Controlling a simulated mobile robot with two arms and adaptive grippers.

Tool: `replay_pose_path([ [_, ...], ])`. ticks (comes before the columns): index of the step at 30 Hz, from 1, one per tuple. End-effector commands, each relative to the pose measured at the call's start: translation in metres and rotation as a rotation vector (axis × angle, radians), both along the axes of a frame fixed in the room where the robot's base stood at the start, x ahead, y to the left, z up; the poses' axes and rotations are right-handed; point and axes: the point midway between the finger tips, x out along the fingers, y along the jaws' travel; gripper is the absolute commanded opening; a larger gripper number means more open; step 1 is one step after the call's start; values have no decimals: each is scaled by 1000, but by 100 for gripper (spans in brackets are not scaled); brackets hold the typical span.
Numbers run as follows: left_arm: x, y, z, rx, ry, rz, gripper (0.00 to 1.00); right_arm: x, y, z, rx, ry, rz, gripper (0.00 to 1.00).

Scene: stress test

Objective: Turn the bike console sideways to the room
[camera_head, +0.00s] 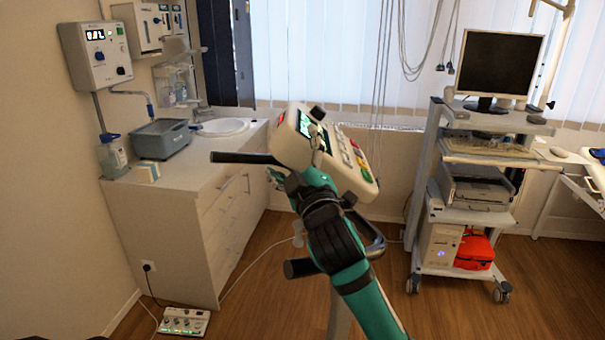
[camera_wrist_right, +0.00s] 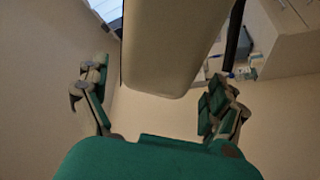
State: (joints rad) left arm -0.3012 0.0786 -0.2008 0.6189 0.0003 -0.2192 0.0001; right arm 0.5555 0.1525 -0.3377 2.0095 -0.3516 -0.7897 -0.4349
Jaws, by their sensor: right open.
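The bike console (camera_head: 352,165) is a cream housing with a small screen and coloured buttons, in the middle of the head view. It is tilted, with its button face turned to the right. My right gripper (camera_head: 296,153) reaches up to its left end, with one finger in front of the button face and the other low at the left. In the right wrist view the console (camera_wrist_right: 165,55) extends between the open fingers of my right gripper (camera_wrist_right: 155,95), with gaps visible on both sides. My left gripper is out of view.
Black handlebar grips (camera_head: 245,158) extend left of and below the console. A white counter (camera_head: 185,185) with a sink stands at the left. A wheeled cart (camera_head: 470,215) with a monitor stands at the right. A control box (camera_head: 185,321) lies on the floor by the counter.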

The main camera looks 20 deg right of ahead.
Motion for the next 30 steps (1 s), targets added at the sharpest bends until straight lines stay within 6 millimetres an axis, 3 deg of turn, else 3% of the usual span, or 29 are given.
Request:
replay_pose_path([
  [6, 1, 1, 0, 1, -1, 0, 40, -47, 0, -13, 0, 1, 2, 95],
  [13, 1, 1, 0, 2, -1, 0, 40, -83, -1, -21, 0, 0, 3, 95],
  [20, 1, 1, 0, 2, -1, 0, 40, -93, -1, -23, 1, 2, 3, 95],
  [30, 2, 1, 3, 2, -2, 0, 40, -87, -4, -21, 1, 7, -15, 94],
])
